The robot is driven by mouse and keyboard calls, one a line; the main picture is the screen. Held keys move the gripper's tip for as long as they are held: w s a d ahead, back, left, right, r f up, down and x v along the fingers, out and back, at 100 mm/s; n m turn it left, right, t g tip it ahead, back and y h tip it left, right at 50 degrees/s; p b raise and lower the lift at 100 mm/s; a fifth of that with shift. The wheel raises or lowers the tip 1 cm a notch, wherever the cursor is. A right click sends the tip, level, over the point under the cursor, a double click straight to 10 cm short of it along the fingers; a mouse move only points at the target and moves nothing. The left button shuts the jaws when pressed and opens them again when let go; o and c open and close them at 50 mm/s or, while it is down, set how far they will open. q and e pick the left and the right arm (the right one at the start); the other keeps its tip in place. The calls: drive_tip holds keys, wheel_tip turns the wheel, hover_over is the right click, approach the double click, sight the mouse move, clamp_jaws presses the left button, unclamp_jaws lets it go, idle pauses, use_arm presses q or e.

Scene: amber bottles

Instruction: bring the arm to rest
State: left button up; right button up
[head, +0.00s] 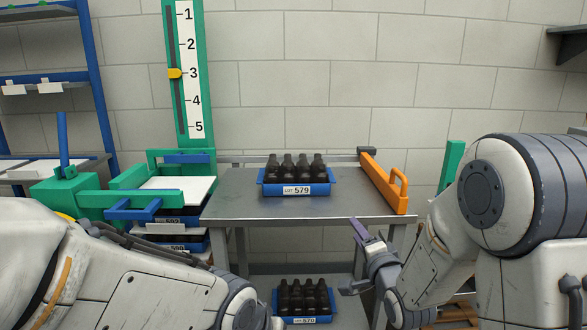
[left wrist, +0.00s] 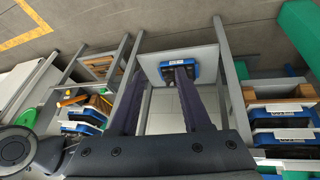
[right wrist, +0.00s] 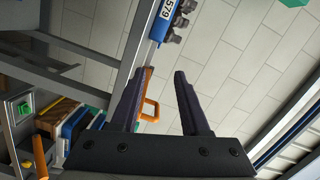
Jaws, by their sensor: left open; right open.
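My right gripper (head: 366,262) is open and empty in front of the grey table's right part in the head view. Its two dark fingers (right wrist: 160,90) stand apart in the right wrist view with nothing between them. My left gripper's open fingers (left wrist: 155,90) show in the left wrist view, apart and holding nothing. In the head view the left arm crosses the lower left and its fingers are out of sight. A blue crate (head: 297,189) of dark bottles, labelled LOT 579, stands on the table (head: 345,205).
A second blue crate (head: 304,320) of dark bottles sits low under the table. An orange handled bar (head: 385,185) lies along the table's right edge. A green stand (head: 204,130) with a numbered scale and a blue shelf rack (head: 95,90) are at left.

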use_arm(q)
drive_tip(key=s+a+m+g+y, duration=0.15)
drive_tip(key=s+m+g, duration=0.4)
drive_tip(key=s, duration=0.75)
use_arm(e)
drive_tip(key=s+a+f+n+g, duration=0.4)
drive_tip(key=s+a+n+g, duration=0.15)
drive_tip(key=s, duration=0.25)
drive_tip(key=s+a+f+n+g, duration=0.35)
drive_tip(key=s+a+n, duration=0.25)
drive_tip(key=s, duration=0.2)
drive_tip(key=s+d+n+g+h, duration=0.1)
drive_tip(key=s+n+g, duration=0.75)
drive_tip(key=s, duration=1.25)
use_arm(q)
wheel_tip(320, 180, up, 15)
drive_tip(key=p, duration=1.5)
drive_tip(key=shift+s+r+t, duration=0.15)
drive_tip(key=shift+s+t, duration=0.05)
drive_tip(key=shift+t, duration=0.25)
use_arm(e)
wheel_tip(320, 180, up, 15)
drive_tip(key=shift+w, duration=0.45)
